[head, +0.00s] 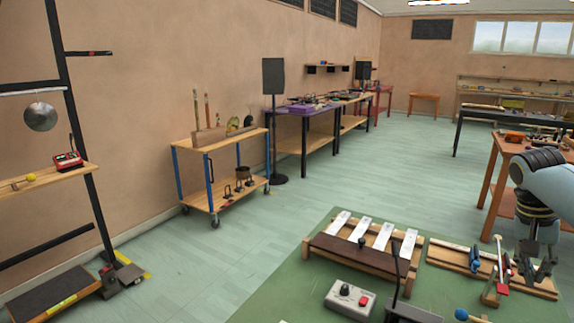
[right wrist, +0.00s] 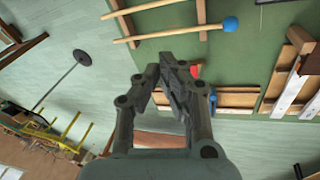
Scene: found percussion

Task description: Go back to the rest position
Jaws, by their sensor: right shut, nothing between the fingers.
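My right gripper (head: 536,262) hangs at the right of the head view, over the right end of the green-topped table (head: 285,285). In the right wrist view its fingers (right wrist: 173,64) are together with nothing between them. It appears above a wooden rack (head: 452,260) that carries blue and red parts; how far above I cannot tell. The right wrist view also shows a mallet with a blue head (right wrist: 230,24) lying apart from the fingers. My left gripper is not in view.
A wooden frame with white bars (head: 381,236) and a grey box with a red button (head: 350,299) stand on the green top. A blue-legged cart (head: 215,146) stands by the wall, and a shelf rack (head: 75,120) is at left. Open floor lies between.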

